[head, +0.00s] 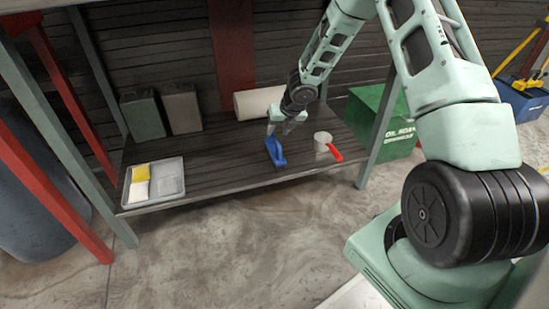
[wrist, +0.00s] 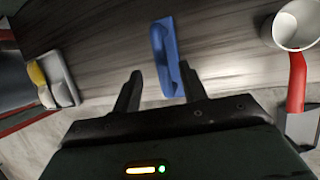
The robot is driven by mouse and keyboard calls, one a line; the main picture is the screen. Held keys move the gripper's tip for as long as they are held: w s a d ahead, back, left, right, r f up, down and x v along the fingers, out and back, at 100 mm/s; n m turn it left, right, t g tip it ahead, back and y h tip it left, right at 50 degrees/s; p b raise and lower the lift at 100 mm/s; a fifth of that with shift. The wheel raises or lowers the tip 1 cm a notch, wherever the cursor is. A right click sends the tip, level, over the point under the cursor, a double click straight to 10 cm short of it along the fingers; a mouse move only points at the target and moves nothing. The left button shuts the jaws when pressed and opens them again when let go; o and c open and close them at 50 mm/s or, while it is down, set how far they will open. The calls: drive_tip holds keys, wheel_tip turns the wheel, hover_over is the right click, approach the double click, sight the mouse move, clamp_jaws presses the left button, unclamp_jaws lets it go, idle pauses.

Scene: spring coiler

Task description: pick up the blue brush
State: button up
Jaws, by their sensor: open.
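The blue brush (head: 275,151) lies on the dark wooden shelf (head: 235,170), near the middle. In the wrist view the blue brush (wrist: 168,58) lies between and ahead of my two fingers, closer to the right one. My gripper (wrist: 158,90) is open, with its fingers apart and nothing seen held. In the head view my gripper (head: 272,128) is just above and behind the brush, and its fingertips are hard to make out. I cannot tell whether a finger touches the brush.
A white cup (head: 322,141) with a red handle stands right of the brush. A grey tray (head: 128,190) with yellow and white items is at the left. A green bin (head: 375,122) is beyond the right post.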

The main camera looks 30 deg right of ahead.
sight(275, 137)
drive_tip(key=b+x, duration=0.3)
drive_tip(key=x, duration=0.2)
drive_tip(key=shift+f, duration=0.45)
drive_tip(key=shift+w+f, duration=0.15)
drive_tip(key=shift+w, duration=0.1)
clamp_jaws()
